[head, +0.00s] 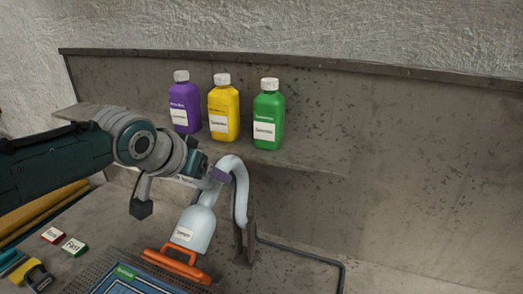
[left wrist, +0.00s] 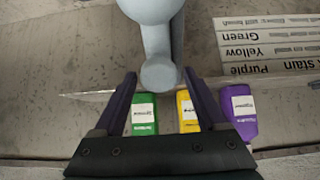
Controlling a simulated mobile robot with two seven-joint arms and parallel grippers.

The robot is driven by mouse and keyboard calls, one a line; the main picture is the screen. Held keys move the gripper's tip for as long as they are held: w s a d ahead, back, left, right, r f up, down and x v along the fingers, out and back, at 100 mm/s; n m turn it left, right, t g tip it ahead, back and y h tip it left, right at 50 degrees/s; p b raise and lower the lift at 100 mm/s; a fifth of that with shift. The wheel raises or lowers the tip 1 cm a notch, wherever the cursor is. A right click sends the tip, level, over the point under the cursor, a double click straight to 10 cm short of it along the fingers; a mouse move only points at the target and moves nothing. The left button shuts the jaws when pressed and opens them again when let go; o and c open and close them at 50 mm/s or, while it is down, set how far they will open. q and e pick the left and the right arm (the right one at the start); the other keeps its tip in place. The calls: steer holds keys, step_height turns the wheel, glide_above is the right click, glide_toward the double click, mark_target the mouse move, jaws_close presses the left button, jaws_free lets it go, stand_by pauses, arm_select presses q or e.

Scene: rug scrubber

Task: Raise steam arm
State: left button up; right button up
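The steam arm (head: 240,190) is a pale curved pipe that arches up from the counter and ends in a wide nozzle (head: 195,228) with a label, hanging low. My left gripper (head: 220,175) is at the upper part of the pipe, near the bend. In the left wrist view, the pale pipe (left wrist: 158,72) lies between the tips of my left gripper (left wrist: 160,78). The purple fingers stand apart, with a small gap seen on each side of the pipe. My right gripper is not in view.
Purple (head: 185,105), yellow (head: 223,110) and green (head: 268,115) bottles stand on the shelf (head: 310,158) behind. An orange handle (head: 175,262) lies below the nozzle by a blue patterned piece (head: 125,282). Small labelled blocks (head: 74,246) lie left. A dark bent tube (head: 310,255) runs right.

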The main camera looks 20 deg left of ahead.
arm_select(q)
steer(key=shift+s, duration=0.1)
steer(key=shift+s+r, duration=0.35)
steer(key=v, duration=0.8)
steer(key=shift+s+r+p, duration=0.25)
steer(key=shift+r+p, duration=0.1)
steer(key=shift+p, duration=0.05)
steer(key=s+d+r+g+p, duration=0.1)
steer(key=s+d+p, duration=0.1)
steer(key=s, duration=0.6)
steer(key=s+d+r+g+p, duration=0.1)
steer(key=s+p, duration=0.3)
steer(key=s, duration=0.5)
steer(key=s+d+r+m+g+p, duration=0.1)
steer(key=s+d+r+g+p, duration=0.1)
steer(key=s, duration=0.7)
steer(key=shift+s+d+r+g+p, duration=0.15)
steer(key=shift+d+r+g+p, duration=0.15)
steer(key=shift+g+p, duration=0.4)
steer(key=shift+d, duration=0.1)
